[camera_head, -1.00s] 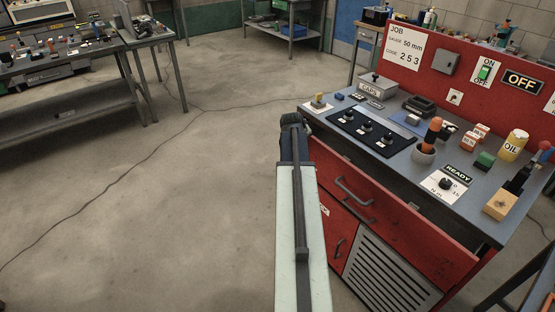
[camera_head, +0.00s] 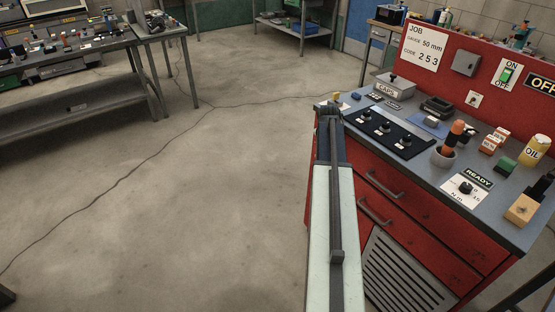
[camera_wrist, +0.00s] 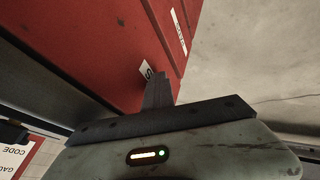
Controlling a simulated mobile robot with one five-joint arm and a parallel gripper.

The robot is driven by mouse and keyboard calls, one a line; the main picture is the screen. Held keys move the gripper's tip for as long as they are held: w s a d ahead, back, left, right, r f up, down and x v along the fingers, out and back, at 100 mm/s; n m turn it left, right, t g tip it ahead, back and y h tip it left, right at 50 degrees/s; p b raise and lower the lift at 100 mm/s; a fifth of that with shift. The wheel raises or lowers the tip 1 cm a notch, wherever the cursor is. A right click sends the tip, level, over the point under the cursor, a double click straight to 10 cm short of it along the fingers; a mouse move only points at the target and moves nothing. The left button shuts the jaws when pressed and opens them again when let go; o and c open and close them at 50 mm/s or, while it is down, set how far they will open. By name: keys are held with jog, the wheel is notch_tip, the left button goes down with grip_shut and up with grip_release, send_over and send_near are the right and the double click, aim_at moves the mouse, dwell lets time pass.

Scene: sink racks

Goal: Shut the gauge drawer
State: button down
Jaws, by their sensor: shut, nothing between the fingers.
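The red cabinet under the bench has an upper drawer (camera_head: 420,212) and a lower drawer (camera_head: 412,236), each with a grey bar handle. The upper drawer front looks about flush beneath the bench top. I cannot read which one is labelled gauge. In the wrist view, my gripper (camera_wrist: 158,92) is shut and empty, in front of a red cabinet face (camera_wrist: 105,45) with two white labels. I cannot tell whether the fingertips touch it. In the body camera view, my arm stands at the cabinet's left end and its far end hides the fingers.
The bench top (camera_head: 412,165) holds a black knob panel (camera_head: 376,132), a cup with an orange-handled tool (camera_head: 446,154), an oil can (camera_head: 536,147) and a wooden block (camera_head: 522,209). Clear concrete floor (camera_head: 210,200) lies to the left. Another bench (camera_head: 75,90) stands at far left.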

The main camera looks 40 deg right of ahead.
jog(key=s+a+r+p, duration=0.3)
jog(key=a+r+p, duration=0.5)
jog(key=a, duration=0.1)
jog(key=shift+s, duration=0.25)
